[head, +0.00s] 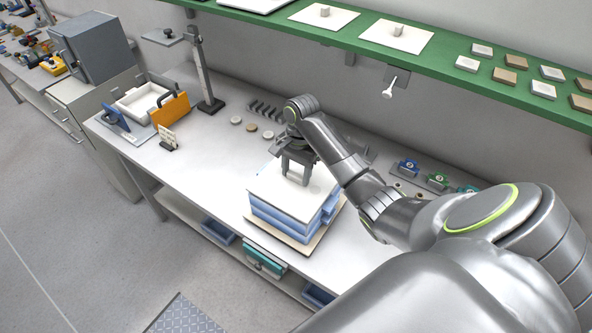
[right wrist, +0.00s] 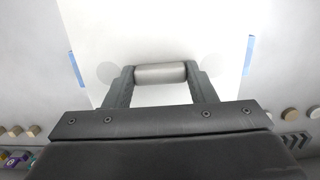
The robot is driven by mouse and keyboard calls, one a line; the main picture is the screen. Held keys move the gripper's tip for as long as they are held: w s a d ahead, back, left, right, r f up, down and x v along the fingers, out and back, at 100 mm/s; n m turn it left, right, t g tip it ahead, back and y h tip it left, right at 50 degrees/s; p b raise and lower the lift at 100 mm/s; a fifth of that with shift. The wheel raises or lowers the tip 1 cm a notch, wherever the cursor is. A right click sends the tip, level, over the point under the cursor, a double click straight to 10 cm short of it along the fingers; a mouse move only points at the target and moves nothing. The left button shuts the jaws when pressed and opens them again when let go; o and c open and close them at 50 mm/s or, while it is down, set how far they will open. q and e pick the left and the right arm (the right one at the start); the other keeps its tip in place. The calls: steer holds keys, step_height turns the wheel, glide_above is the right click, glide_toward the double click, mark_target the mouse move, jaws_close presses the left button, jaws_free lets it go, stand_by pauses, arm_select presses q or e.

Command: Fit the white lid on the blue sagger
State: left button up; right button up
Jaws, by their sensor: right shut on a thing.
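The white lid (head: 290,194) lies flat over the blue sagger (head: 285,223), either resting on it or very close above it; I cannot tell which. My right gripper (head: 297,178) reaches down from above and is shut on the lid's grey knob. In the right wrist view the gripper (right wrist: 160,75) has the knob between its fingers, with the white lid (right wrist: 150,35) beneath. Strips of blue sagger (right wrist: 248,54) show at both sides of the lid there. My left gripper is not in view.
The sagger stands on a tan board (head: 318,236) near the bench's front edge. A green shelf (head: 450,75) above holds two white lids (head: 397,37) and small tiles. A post stand (head: 203,75), white tray (head: 140,100) and orange panel (head: 171,110) stand left. The left-middle bench is mostly clear.

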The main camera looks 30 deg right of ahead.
steer(key=shift+f, duration=0.55)
steer(key=o, duration=1.4)
steer(key=shift+o, duration=0.2)
